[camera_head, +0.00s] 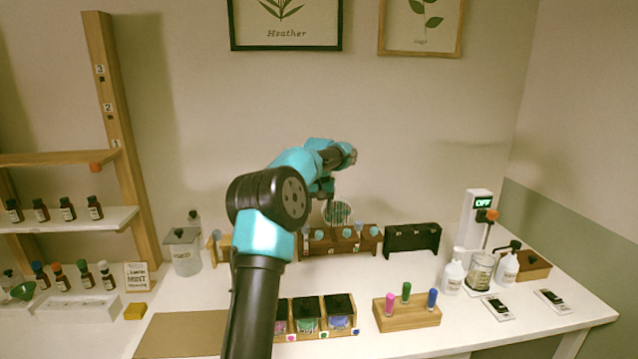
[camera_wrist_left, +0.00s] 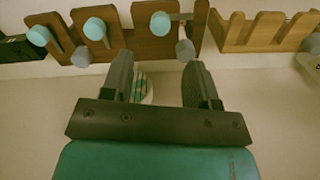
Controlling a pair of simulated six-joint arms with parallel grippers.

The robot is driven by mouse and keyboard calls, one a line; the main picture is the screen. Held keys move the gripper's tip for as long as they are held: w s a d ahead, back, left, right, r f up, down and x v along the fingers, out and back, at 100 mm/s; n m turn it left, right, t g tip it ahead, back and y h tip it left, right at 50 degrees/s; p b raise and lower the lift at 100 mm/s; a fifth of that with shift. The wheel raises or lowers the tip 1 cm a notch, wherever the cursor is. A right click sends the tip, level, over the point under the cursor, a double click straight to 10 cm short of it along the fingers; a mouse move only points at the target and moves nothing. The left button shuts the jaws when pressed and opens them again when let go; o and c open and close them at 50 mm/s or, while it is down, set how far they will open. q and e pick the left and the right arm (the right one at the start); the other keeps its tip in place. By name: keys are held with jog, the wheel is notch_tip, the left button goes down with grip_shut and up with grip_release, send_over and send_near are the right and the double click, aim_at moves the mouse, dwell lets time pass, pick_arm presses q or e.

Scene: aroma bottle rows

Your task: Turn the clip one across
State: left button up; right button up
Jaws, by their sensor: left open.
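A dark brown slotted rack (camera_head: 342,246) stands at the back of the table; it also shows across the top of the left wrist view (camera_wrist_left: 128,42). Clip-like pieces with round heads sit along it, some pale blue (camera_wrist_left: 95,28), some grey (camera_wrist_left: 185,47). I cannot tell which piece is the clip meant. My left gripper (camera_head: 328,192) is above and by this rack. In the left wrist view its fingers (camera_wrist_left: 157,72) are apart with nothing held. A round striped thing (camera_head: 338,213) shows behind the gripper, partly hidden. My right gripper is not in view.
A black rack (camera_head: 412,240) stands right of the brown one, and a light wooden rack (camera_head: 218,246) left. White bottles (camera_head: 453,277) stand right.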

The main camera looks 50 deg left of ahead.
pick_arm(q)
notch_tip(320, 180, up, 9)
dwell(0.3)
jog(key=shift+f, duration=0.1)
dwell(0.4)
